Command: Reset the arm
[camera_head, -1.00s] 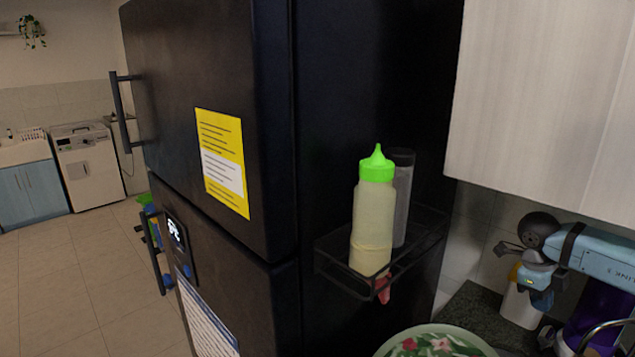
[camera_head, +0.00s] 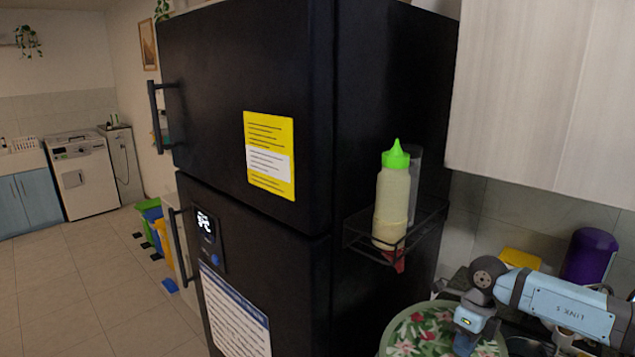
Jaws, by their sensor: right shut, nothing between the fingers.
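My right arm comes in from the right edge, over the counter beside the black fridge. My right gripper (camera_head: 464,342) hangs down near the bottom edge, shut and empty, in front of the green floral bowl or plate (camera_head: 404,337). It is apart from the squeeze bottle with a green cap (camera_head: 391,205), which stands upright in a black wire rack (camera_head: 357,238) on the fridge's side. A grey bottle (camera_head: 414,180) stands behind it, partly hidden. A red item (camera_head: 398,262) shows at the rack's underside. My left gripper is out of view.
The black fridge (camera_head: 270,70) fills the middle. A pale wall cabinet (camera_head: 550,90) hangs above the counter. A purple container (camera_head: 588,256) and a yellow item (camera_head: 520,260) stand behind my right arm. Open tiled floor (camera_head: 100,270) lies at the left.

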